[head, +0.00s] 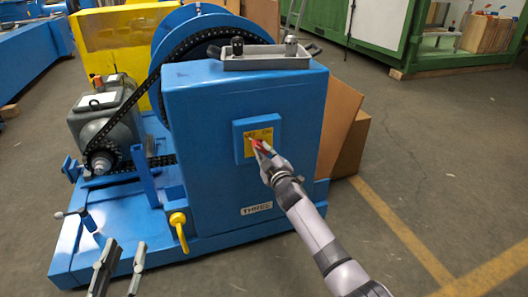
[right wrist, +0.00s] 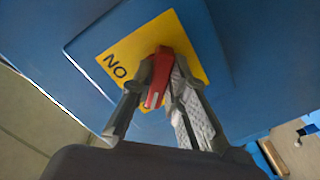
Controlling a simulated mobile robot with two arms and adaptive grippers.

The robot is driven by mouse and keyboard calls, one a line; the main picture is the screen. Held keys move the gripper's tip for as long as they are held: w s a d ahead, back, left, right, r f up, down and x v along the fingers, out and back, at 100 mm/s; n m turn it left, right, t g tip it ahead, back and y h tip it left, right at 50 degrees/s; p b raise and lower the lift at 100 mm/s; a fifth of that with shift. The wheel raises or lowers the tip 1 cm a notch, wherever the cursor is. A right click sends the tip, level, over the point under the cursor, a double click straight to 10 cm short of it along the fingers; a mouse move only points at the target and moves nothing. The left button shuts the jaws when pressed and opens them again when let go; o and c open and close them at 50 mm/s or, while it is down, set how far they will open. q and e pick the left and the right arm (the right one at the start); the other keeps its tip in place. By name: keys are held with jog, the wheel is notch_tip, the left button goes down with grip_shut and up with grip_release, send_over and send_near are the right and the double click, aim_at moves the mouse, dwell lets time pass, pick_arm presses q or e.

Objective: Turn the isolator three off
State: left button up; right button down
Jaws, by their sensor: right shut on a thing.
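The isolator has a red handle (right wrist: 158,78) on a yellow plate (right wrist: 125,62) set on a blue box (head: 240,130). It is on the front of the blue machine housing (head: 215,105), above a label reading "THREE" (head: 257,209). My right gripper (head: 258,146) reaches the handle; in the right wrist view its fingers (right wrist: 162,85) are shut around the red handle. The word "NO" shows on the plate beside the handle; the rest of the lettering is partly hidden by the fingers. My left gripper (head: 119,268) is low at the left front, with its two fingers apart and nothing between them.
A yellow handle (head: 178,220) sticks out at the housing's lower left. A chain, a large wheel and a grey motor (head: 105,115) stand at left. A tray (head: 265,57) sits on top. Brown panels (head: 345,130) stand behind; the floor at right is clear.

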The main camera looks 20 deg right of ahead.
jog(key=shift+f, duration=0.1)
jog(key=c, duration=1.6)
grip_release()
jog(key=shift+o, duration=0.2)
jog(key=s, duration=1.2)
jog(key=shift+d, duration=0.2)
